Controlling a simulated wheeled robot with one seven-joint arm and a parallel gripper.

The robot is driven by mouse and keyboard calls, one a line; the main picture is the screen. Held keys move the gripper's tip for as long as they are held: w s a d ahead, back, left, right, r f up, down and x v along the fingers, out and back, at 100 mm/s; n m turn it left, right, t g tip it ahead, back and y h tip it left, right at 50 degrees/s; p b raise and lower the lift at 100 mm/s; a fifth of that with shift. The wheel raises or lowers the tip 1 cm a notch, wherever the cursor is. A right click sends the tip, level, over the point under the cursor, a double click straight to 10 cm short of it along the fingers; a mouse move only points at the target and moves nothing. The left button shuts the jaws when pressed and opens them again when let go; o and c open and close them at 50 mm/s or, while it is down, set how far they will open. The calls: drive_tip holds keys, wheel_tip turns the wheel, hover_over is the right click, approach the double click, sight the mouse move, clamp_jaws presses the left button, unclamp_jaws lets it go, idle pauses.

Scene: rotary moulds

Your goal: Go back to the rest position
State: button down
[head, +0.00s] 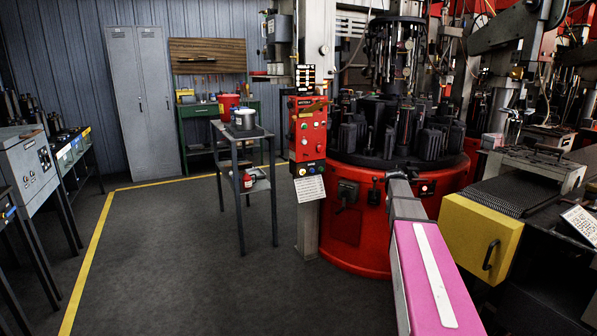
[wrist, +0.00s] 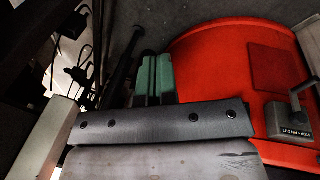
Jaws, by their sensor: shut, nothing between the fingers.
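My gripper (wrist: 153,75) shows in the wrist view as two teal-green fingers side by side beyond a dark grey bar with screws. The fingers are together with nothing between them. They are over the dark floor, left of the red machine base (wrist: 215,65), and look apart from it. In the head view my pink and grey arm reaches forward from the lower right toward the red rotary machine (head: 345,235). I cannot make out the gripper there.
A red control box (head: 308,130) on a post and a small grey trolley (head: 227,138) stand left of the machine. A lever box (wrist: 287,120) juts from its base. A yellow cabinet (head: 478,240) is close right of my arm. The floor (head: 180,270) at front left is clear.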

drive_tip(key=s+a+f+n+y, duration=0.1)
drive_tip(key=s+a+f, duration=0.4)
drive_tip(key=s+a, duration=0.3)
drive_tip(key=s+a+f+n+y, duration=0.1)
drive_tip(key=s+a+f, duration=0.3)
drive_tip(key=s+a, duration=0.4)
drive_tip(key=s+a+f+n+y, duration=0.1)
drive_tip(key=s+a+f+n, duration=0.2)
drive_tip(key=s+a+f, duration=0.2)
drive_tip(key=s+a, duration=0.3)
drive_tip(key=s, duration=0.3)
drive_tip(key=shift+s+f, duration=0.35)
drive_tip(key=shift+s, duration=0.05)
